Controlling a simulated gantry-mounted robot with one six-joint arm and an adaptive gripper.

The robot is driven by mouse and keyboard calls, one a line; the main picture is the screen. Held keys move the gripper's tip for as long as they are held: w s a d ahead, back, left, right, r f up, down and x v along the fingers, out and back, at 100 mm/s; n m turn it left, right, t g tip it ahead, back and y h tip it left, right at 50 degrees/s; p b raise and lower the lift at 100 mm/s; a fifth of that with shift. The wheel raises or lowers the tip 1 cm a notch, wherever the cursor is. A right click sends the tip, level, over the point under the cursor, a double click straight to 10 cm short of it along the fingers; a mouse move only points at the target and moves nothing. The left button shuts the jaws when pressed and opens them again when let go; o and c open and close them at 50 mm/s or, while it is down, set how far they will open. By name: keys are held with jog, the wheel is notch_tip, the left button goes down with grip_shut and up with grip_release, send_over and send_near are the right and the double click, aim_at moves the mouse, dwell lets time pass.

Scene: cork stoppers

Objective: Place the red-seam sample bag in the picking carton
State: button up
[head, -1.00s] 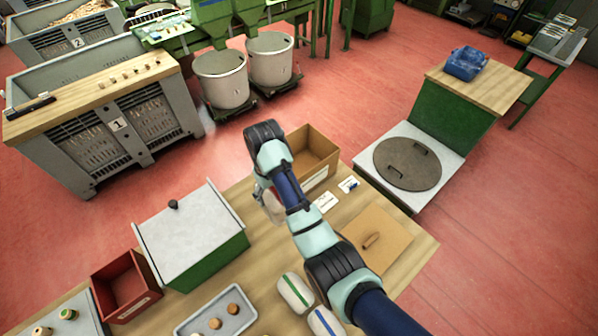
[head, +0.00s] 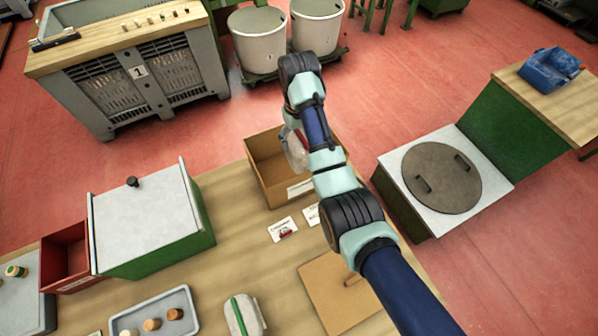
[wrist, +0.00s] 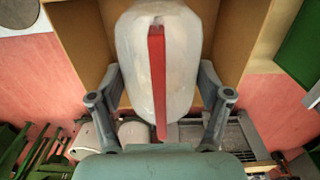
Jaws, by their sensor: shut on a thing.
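The red-seam sample bag (wrist: 135,60) is a pale, plump bag with a red stripe down its middle. My gripper (wrist: 157,75) is shut on it, one finger on each side. In the head view the bag (head: 297,152) shows beside my arm, within the outline of the picking carton (head: 262,178), an open brown box with a white label. The carton's walls (wrist: 238,35) also show around the bag in the wrist view. I cannot tell whether the bag touches the carton's floor. My arm hides the carton's right part and most of the gripper in the head view.
A green-seam bag (head: 243,316), a cork tray (head: 195,318), a brown board (head: 325,300) and a picture card (head: 282,229) lie on the bench. A green box with a grey lid (head: 145,220) and a red bin (head: 62,255) stand left.

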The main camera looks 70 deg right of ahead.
notch_tip(320, 180, down, 14)
jog(key=shift+d+f+b, duration=0.1)
jog(key=shift+b, duration=0.5)
jog(key=shift+f, duration=0.2)
jog(key=o, duration=1.2)
jog(key=shift+r, duration=0.15)
notch_tip(320, 180, up, 12)
jog(key=shift+r+p, duration=0.1)
jog(key=shift+p, duration=0.85)
